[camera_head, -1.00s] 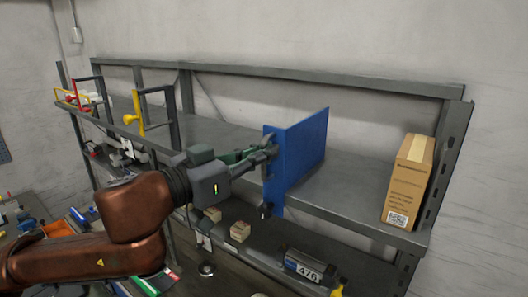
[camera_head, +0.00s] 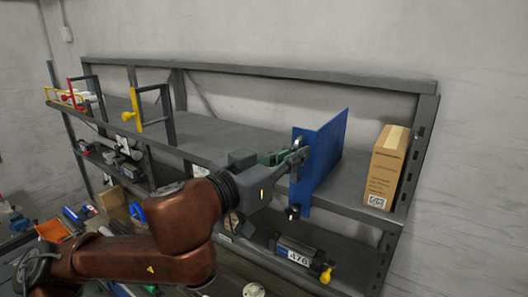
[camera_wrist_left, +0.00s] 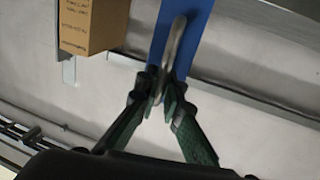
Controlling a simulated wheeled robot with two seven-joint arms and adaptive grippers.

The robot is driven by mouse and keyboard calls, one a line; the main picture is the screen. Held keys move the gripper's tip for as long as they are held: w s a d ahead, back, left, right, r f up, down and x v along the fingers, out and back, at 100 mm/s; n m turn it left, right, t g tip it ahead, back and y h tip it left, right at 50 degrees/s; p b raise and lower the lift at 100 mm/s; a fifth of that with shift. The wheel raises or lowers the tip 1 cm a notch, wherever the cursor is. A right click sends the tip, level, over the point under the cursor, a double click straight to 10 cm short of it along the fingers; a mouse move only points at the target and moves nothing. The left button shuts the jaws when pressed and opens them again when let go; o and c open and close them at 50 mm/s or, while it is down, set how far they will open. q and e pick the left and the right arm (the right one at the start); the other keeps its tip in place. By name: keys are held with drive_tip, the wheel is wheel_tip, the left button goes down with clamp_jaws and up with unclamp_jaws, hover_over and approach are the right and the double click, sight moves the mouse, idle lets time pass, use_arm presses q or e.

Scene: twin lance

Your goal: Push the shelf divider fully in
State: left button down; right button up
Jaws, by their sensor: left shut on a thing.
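The shelf divider is a blue upright panel (camera_head: 322,155) on the upper shelf, left of the cardboard box. Its front edge and lower corner stand out past the shelf's front edge. My left gripper (camera_head: 299,156) is at the panel's front edge in the head view. In the left wrist view the gripper (camera_wrist_left: 165,88) is shut on a pale grip piece at the end of the blue divider (camera_wrist_left: 184,20). How far the panel reaches back is partly hidden by its own face. My right gripper is not in view.
The cardboard box (camera_head: 386,168) stands close to the divider's right, near the shelf's end post. Yellow (camera_head: 135,110) and red-framed dividers stand to the left. The shelf surface (camera_head: 215,135) between is clear. A grey device labelled 476 (camera_head: 302,257) sits on the lower shelf.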

use_arm(q)
drive_tip(key=s+d+b, duration=0.2)
drive_tip(key=s+d, duration=0.2)
drive_tip(key=d, duration=0.3)
drive_tip(key=shift+d, duration=0.15)
drive_tip(key=shift+s, duration=0.15)
drive_tip(key=c, duration=2.4)
unclamp_jaws()
drive_tip(key=shift+o, duration=0.3)
drive_tip(key=shift+d, duration=0.15)
drive_tip(key=v, duration=1.2)
